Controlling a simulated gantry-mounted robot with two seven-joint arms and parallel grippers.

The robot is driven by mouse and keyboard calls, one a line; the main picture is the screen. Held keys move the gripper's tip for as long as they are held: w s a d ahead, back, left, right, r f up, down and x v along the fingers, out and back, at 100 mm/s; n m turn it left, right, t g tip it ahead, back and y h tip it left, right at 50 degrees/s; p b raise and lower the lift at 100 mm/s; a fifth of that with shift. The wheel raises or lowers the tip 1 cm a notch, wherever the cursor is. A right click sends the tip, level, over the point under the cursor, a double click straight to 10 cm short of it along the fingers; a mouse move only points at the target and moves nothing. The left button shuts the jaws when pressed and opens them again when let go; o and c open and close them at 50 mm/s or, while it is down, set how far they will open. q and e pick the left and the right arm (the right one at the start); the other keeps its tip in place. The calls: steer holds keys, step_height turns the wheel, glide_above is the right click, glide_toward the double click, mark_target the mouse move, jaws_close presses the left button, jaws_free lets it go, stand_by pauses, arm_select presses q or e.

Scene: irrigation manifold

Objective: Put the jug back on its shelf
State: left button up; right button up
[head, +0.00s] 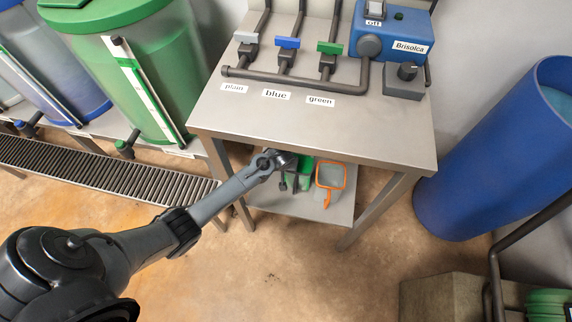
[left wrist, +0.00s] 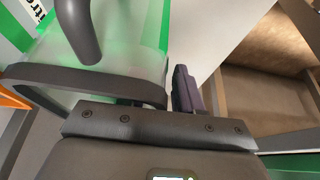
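A translucent green jug (head: 305,172) is under the steel table, at the lower shelf (head: 270,196). My left gripper (head: 290,164) is right at it and partly hides it. In the left wrist view the jug's pale green wall (left wrist: 135,35) fills the upper left, close to the palm. A dark bar and a dark loop cross in front of it; whether they are its handle is unclear. One dark finger (left wrist: 187,90) shows right of the loop; the other finger is not clearly seen, so the grip cannot be told. Whether the jug touches the shelf is hidden. My right gripper is out of view.
An orange-rimmed container (head: 331,176) is just right of the jug. The tabletop (head: 315,128) above carries valves labelled plain, blue and green, and a blue pump box (head: 390,35). Table legs flank the shelf.

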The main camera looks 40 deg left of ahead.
arm_select(q)
steer(key=shift+r, duration=0.1)
steer(key=p+v, duration=0.6)
steer(key=v, duration=0.5)
steer(key=s+d+r+m+h, duration=0.1)
steer(key=s+d+r+m, duration=0.3)
steer(key=s, duration=0.8)
steer(key=s+d+r+m+h, duration=0.1)
steer(key=s+d+r+m, duration=0.2)
steer(key=s+d+r, duration=0.4)
steer(key=s+r, duration=0.2)
steer(key=s, duration=0.3)
steer(key=shift+r+m, duration=0.25)
steer(key=shift+m, duration=0.15)
steer(key=shift+s, duration=0.1)
step_height(320, 180, up, 49)
steer(key=p, duration=4.9)
steer(key=shift+f, duration=0.2)
